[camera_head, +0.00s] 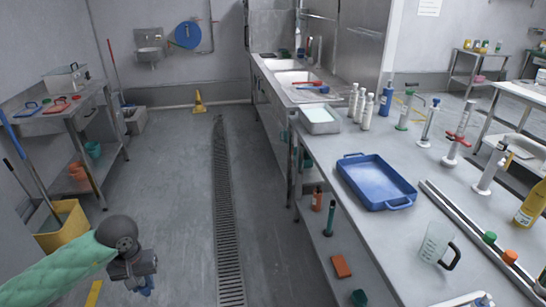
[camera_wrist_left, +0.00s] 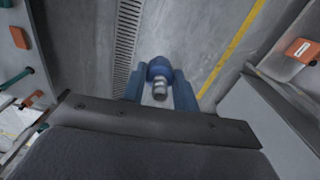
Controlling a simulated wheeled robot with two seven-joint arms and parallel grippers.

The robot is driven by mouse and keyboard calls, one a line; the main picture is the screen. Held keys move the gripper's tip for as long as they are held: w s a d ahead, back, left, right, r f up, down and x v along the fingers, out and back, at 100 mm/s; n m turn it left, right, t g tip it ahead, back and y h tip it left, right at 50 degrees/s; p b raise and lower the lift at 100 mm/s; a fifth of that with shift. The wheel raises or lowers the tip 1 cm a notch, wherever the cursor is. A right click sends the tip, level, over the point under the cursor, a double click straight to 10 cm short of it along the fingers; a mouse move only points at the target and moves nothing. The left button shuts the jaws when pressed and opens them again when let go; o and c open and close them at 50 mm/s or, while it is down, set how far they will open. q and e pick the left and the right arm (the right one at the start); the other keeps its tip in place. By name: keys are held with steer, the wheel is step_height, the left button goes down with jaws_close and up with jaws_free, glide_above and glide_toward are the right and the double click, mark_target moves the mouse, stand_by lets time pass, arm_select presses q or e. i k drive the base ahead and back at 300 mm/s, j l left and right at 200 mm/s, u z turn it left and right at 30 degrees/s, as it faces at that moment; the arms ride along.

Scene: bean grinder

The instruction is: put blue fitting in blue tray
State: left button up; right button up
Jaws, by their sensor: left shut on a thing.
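The blue tray (camera_head: 377,181) lies empty on the steel counter, right of centre in the head view. My left gripper (camera_head: 145,285) is at the lower left of the head view, out over the floor and well left of the counter. In the left wrist view, the left gripper (camera_wrist_left: 160,92) is shut on the blue fitting (camera_wrist_left: 159,72), a small blue piece with a silvery metal end, held between the two blue fingers. In the head view the fitting is mostly hidden by the gripper. My right gripper is not in view.
The steel counter (camera_head: 330,150) also bears a metal pan (camera_head: 319,119), white bottles, valve-like fittings on the right, a clear jug (camera_head: 433,242) and a rail. A yellow bucket (camera_head: 65,226) stands at the left. The floor with its drain grate (camera_head: 226,220) is clear between.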

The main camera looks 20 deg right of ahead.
mark_target(361, 169)
steer(key=i+z, duration=0.25)
steer(key=i, duration=0.35)
steer(key=i+j+z, duration=0.3)
steer(key=i, duration=0.3)
